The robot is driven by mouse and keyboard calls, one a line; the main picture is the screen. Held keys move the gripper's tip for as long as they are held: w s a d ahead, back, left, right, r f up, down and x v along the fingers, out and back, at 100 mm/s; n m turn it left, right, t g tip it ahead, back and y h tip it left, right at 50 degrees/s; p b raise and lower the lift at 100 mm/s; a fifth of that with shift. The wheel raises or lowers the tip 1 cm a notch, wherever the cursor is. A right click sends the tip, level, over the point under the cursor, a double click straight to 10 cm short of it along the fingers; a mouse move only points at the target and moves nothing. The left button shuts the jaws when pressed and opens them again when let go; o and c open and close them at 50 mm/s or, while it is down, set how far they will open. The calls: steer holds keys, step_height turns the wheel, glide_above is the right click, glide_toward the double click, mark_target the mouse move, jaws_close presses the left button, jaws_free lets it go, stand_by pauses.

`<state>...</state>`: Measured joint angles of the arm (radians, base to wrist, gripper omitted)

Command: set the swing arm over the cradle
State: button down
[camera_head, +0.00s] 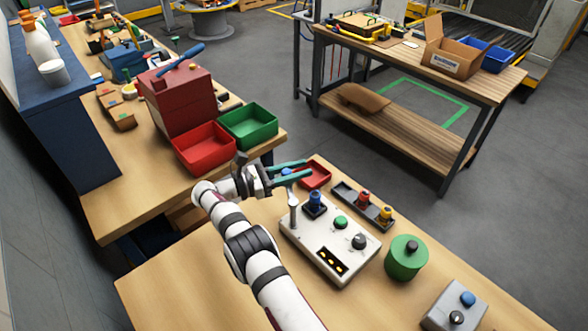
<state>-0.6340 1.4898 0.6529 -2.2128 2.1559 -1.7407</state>
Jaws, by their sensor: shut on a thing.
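A light control box (315,250) stands on the near bench. A white upright post (294,212) rises from its back left corner; I take it to be the swing arm's pivot. The cradle seems to be the dark holder (313,210) to the right of the post, with a blue cylinder (316,198) in it. My gripper (290,171) is above and behind the post, its teal fingers shut around a small blue piece (287,171), which seems to be the swing arm's knob. The arm itself is mostly hidden. The gripper is left of the cradle and higher.
Right of the gripper are a small red tray (316,177) and a dark rack (350,198) with red and yellow pieces. A green knob (340,223) and black knob (358,241) stand on the box. A green canister (405,262) stands to its right. The bench front is clear.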

steer(key=shift+d, duration=0.15)
stand_by(0.3)
steer(key=c, duration=0.6)
jaws_free()
steer(key=shift+r, duration=0.1)
steer(key=s+d+r, duration=0.3)
steer(key=d+r, duration=0.7)
steer(key=d, duration=0.1)
steer(key=shift+s+r, duration=0.35)
steer(key=shift+r, duration=0.05)
steer(key=shift+c, duration=0.2)
